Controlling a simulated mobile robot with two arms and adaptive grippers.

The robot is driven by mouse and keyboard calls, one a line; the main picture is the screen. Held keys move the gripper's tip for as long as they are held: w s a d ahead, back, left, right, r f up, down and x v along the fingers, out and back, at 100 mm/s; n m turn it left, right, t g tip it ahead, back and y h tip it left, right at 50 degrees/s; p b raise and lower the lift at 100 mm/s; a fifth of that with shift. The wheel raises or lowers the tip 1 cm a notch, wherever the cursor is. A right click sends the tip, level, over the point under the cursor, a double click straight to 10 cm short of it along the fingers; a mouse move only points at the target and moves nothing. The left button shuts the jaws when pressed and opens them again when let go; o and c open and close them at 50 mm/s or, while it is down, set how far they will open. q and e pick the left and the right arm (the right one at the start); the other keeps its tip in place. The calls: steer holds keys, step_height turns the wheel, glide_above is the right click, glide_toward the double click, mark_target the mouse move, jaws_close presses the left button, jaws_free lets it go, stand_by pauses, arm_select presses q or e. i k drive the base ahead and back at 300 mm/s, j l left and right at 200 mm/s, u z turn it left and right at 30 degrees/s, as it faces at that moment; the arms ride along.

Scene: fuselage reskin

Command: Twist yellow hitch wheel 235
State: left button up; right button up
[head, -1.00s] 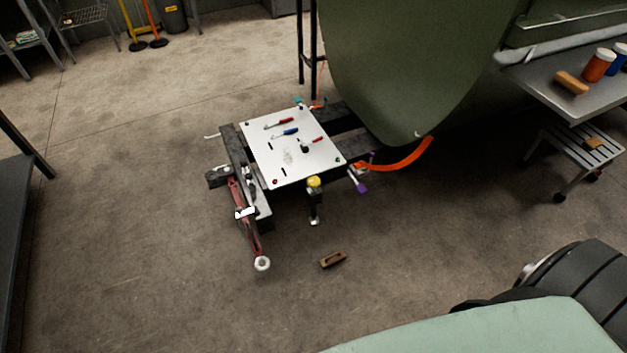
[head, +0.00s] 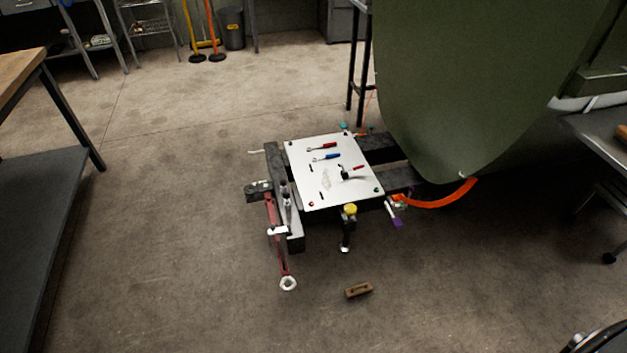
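The yellow hitch wheel (head: 350,209) sits on top of a dark upright post (head: 346,236), at the near edge of a white panel (head: 331,171). The post has a pale foot close to the floor. The wheel is small in the head view and looks unobstructed. Its exact turn cannot be made out. Neither of my grippers is in view, so nothing is seen touching the wheel.
A red bar with a ring end (head: 288,284) reaches forward along the floor. A brown block (head: 358,290) lies in front. A green fuselage panel (head: 465,80) rises behind right. A workbench (head: 60,190) stands left. Floor between bench and hitch is clear.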

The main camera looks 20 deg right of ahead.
mark_target(350, 209)
steer(key=i+l+u, duration=0.1)
steer(key=l, duration=0.2)
steer(key=i+l+u, duration=0.25)
steer(key=l, duration=0.4)
steer(key=i+l+u, duration=0.15)
steer(key=l, duration=0.2)
steer(key=i, duration=0.05)
